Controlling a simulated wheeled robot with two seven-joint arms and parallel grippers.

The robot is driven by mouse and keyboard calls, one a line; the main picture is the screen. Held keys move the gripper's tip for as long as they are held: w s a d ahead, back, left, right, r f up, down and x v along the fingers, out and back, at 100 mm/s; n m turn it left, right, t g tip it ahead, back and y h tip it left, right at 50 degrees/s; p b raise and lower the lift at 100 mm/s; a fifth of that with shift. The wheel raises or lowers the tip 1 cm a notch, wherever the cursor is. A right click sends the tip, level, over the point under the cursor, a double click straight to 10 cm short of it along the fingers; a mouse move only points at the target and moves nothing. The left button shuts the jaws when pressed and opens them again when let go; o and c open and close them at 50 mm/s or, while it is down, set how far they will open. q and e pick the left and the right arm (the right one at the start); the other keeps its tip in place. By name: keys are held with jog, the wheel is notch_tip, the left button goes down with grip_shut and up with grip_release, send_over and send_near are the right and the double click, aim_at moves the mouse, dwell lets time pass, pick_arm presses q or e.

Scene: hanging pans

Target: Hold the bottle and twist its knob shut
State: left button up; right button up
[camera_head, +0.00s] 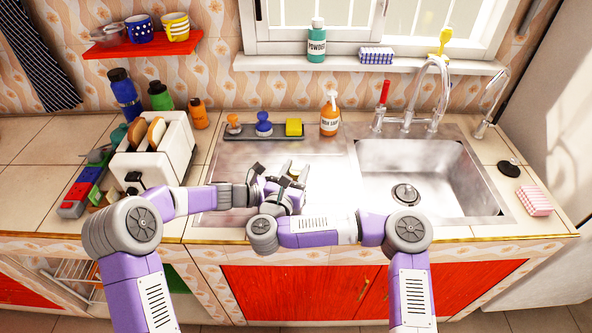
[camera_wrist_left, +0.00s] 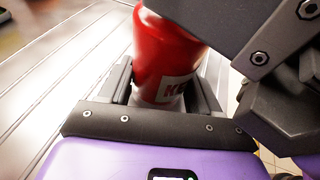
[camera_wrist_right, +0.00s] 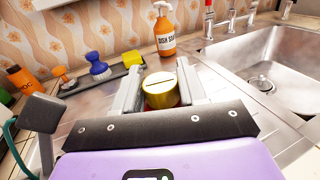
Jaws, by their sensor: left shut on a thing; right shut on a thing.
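The red bottle (camera_wrist_left: 168,50) stands on the metal drainboard with part of a white label showing. My left gripper (camera_wrist_left: 162,88) is shut on its body, one finger on each side. The gold knob (camera_wrist_right: 159,95) tops the bottle, with a dark slot across it. My right gripper (camera_wrist_right: 160,82) is shut on this knob from the side. A dark part of my other gripper covers the bottle's upper right in the left wrist view. In the head view my right gripper (camera_head: 290,186) overlaps the left one, and the grippers hide most of the bottle.
The sink basin (camera_head: 425,170) lies to the right. Behind stand an orange dish soap bottle (camera_head: 330,118) and a tray (camera_head: 262,137) with two brushes and a yellow sponge (camera_head: 294,127). A white toaster (camera_head: 160,155) stands left. The drainboard around the grippers is mostly clear.

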jog(key=shift+m+h, duration=0.3)
jog(key=shift+h, duration=0.1)
jog(key=o, duration=1)
jog(key=shift+c, duration=0.2)
jog(key=shift+s+a+r, duration=0.1)
jog(key=shift+s+a, duration=0.35)
jog(key=shift+s, duration=0.1)
jog(key=shift+s+r, duration=0.1)
jog(key=shift+s, duration=0.5)
jog(key=v, duration=0.9)
jog(key=shift+s, duration=0.3)
jog(key=shift+a, duration=0.15)
